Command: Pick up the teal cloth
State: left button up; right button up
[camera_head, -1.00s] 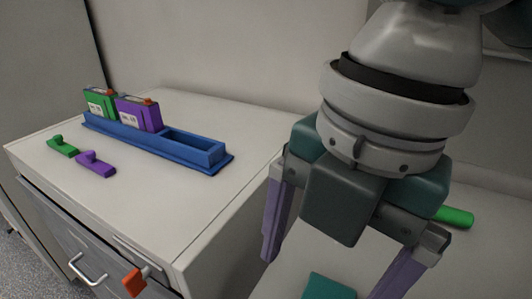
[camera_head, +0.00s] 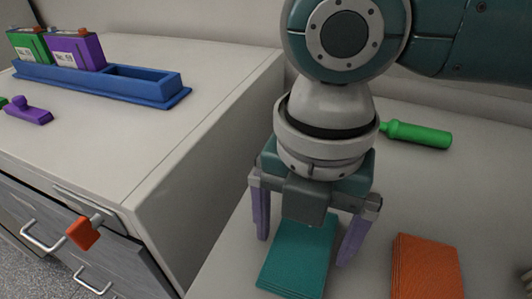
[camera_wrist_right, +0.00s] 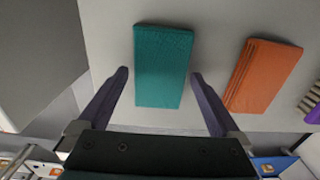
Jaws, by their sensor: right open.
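The teal cloth (camera_head: 300,258) is a flat folded rectangle on the low light-coloured surface in the head view. It also shows in the right wrist view (camera_wrist_right: 162,66), between and ahead of the fingertips. My right gripper (camera_head: 304,248) is open, pointing down over the cloth, with its two purple fingers on either side of it. In the right wrist view the gripper (camera_wrist_right: 160,74) is empty, and the cloth is apart from both fingers. The gripper hides part of the cloth's far end in the head view. My left gripper is not in view.
An orange folded cloth (camera_head: 427,268) lies right of the teal one. A green bottle-like object (camera_head: 418,134) lies behind the arm. A taller cabinet (camera_head: 215,135) stands at left, holding a blue rack (camera_head: 130,84) with green and purple blocks.

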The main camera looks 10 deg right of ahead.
aim_at(302, 244)
jog(key=shift+f, duration=0.2)
jog(key=c, duration=1.1)
jog(key=shift+r, duration=0.15)
notch_tip(302, 244, up, 20)
jog(key=p, duration=0.2)
jog(key=shift+p, duration=0.3)
